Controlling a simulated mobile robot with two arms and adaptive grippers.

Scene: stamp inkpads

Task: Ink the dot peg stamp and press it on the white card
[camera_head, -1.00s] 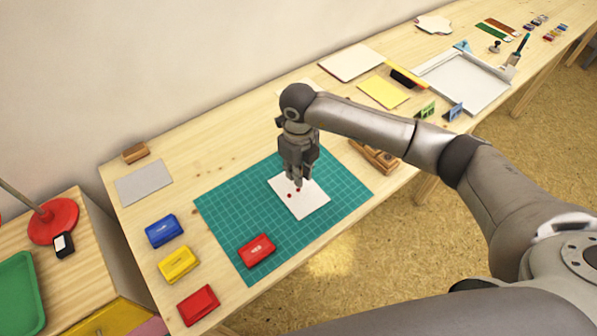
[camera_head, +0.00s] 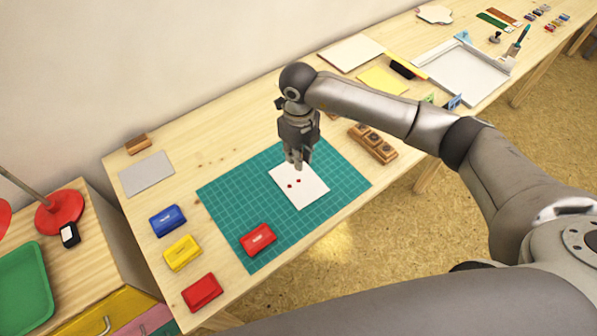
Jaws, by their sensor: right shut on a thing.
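The white card (camera_head: 313,196) lies on the green cutting mat (camera_head: 237,203). It bears red dots near its middle and upper left part. My right gripper (camera_head: 298,163) is above the card's upper edge, pointing down. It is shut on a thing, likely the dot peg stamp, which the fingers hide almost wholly. A red inkpad (camera_head: 258,239) sits on the mat's lower part, left of the card. Blue (camera_head: 168,221), yellow (camera_head: 182,253) and another red inkpad (camera_head: 202,292) stand in a row left of the mat. My left gripper is not in view.
A wooden block with round holes (camera_head: 372,143) stands right of the mat. A grey sheet (camera_head: 146,174) and a small wooden block (camera_head: 138,144) lie at the far left. Papers and a white tray (camera_head: 463,75) are farther right.

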